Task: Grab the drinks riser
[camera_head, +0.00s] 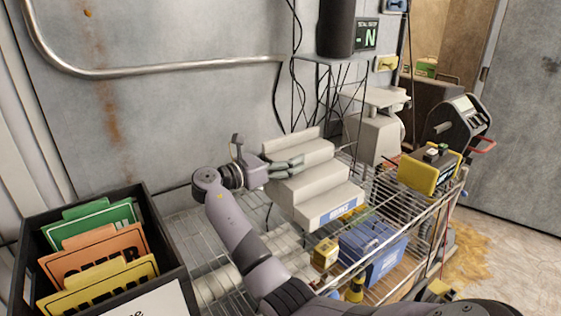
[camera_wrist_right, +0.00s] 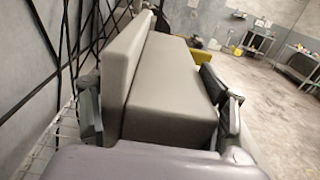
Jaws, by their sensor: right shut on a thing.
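The drinks riser (camera_head: 325,194) is a pale grey stepped block with a blue label on its front. It stands on the wire shelf, in the middle of the head view. My right gripper (camera_head: 287,165) is at its upper left end, shut on an upper step. In the right wrist view the riser (camera_wrist_right: 165,95) fills the space between the two dark fingers, one on each side of it. My left gripper is in neither view.
A black bin (camera_head: 172,258) with coloured folders stands at the left. A blue box (camera_head: 372,250) sits below the riser. A yellow-and-black device (camera_head: 427,170) and a grey machine (camera_head: 378,133) stand to the right. Cables (camera_head: 297,85) hang behind, against the wall.

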